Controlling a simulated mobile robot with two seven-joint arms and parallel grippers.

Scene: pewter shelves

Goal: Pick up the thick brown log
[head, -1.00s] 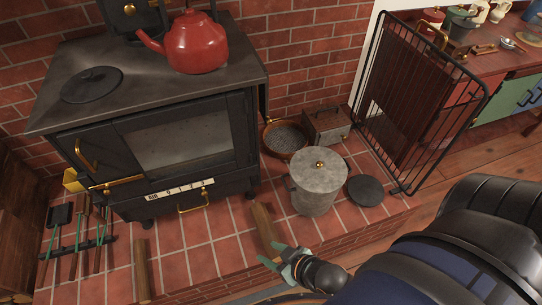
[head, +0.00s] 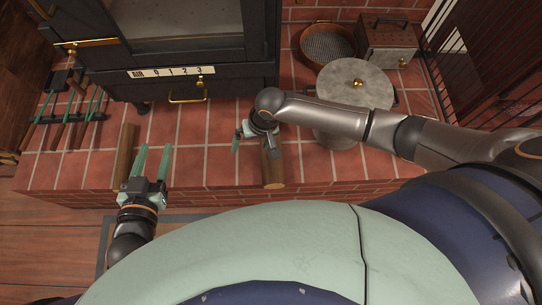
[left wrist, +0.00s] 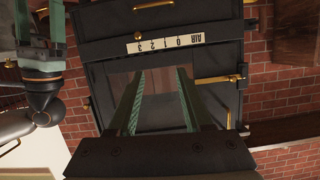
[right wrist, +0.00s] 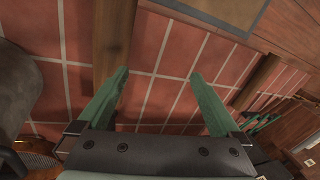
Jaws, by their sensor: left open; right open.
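Two brown logs lie on the red tiled hearth. The right one (head: 273,170) looks the thicker; the thinner one (head: 125,155) lies to the left. My right gripper (head: 252,147) is open and empty above the right log, partly hiding it. In the right wrist view the thick log (right wrist: 113,45) runs behind the left finger, not centred between the fingers (right wrist: 160,92), and the other log (right wrist: 256,82) is at the right. My left gripper (head: 153,155) is open and empty, just right of the thinner log. In the left wrist view its fingers (left wrist: 158,88) point towards the stove.
The black stove (head: 200,60) stands behind the logs. A grey lidded pot (head: 352,88) stands close to my right forearm. A round pan (head: 327,46) and a metal box (head: 388,42) are behind it. Fire tools (head: 75,108) lie at the left.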

